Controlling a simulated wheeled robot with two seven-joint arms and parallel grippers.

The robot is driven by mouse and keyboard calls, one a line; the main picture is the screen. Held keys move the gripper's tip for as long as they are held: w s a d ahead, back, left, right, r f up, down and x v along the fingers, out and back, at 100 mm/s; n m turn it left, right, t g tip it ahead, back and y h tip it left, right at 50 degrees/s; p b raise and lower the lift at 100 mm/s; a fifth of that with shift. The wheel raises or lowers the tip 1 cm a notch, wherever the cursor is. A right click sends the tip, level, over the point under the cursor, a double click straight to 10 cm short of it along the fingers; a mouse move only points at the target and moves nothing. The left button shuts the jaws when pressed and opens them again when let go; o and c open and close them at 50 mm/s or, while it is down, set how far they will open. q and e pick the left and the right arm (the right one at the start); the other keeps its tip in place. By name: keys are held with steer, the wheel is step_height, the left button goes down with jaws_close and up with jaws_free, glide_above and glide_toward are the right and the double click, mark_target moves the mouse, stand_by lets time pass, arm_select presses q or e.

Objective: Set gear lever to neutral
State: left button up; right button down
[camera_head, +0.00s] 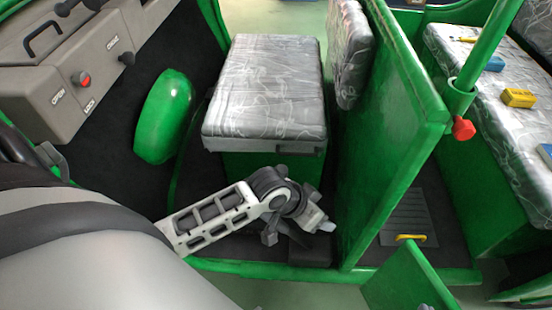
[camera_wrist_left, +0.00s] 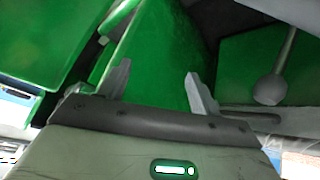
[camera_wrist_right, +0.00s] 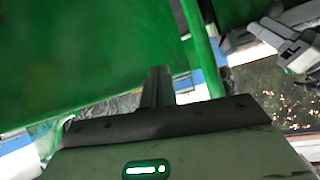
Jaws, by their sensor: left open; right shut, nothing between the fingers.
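In the left wrist view my left gripper (camera_wrist_left: 158,85) is open and empty before a green panel. A grey ball-ended rod (camera_wrist_left: 270,90) shows to its right, apart from the fingers; I cannot tell whether it is the gear lever.
A red knob (camera_head: 81,79) sits between the words OPEN and LOCK. A green wheel arch (camera_head: 164,116) stands below the dashboard. Dark floor lies left of the arch.

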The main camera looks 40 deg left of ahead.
arm_select(q)
steer(key=w+a+r+g+y+b, duration=0.1)
steer(key=w+a+r+g+y, duration=0.15)
steer(key=w+a, duration=0.4)
steer(key=n+g+y+b, duration=0.1)
steer(key=g+y, duration=0.1)
steer(key=g, duration=0.1)
glide_toward(280, 168)
steer(key=shift+h, duration=0.25)
steer(key=f+b, duration=0.1)
steer(key=f, duration=0.4)
steer(key=f+b, duration=0.2)
steer(key=f, duration=0.3)
steer(key=shift+w+a+f, duration=0.2)
steer(key=shift+f, duration=0.05)
arm_select(e)
step_height(280, 168, down, 2)
steer(key=shift+w+a+t, duration=0.1)
steer(key=shift+a+t, duration=0.05)
steer(key=shift+t, duration=0.25)
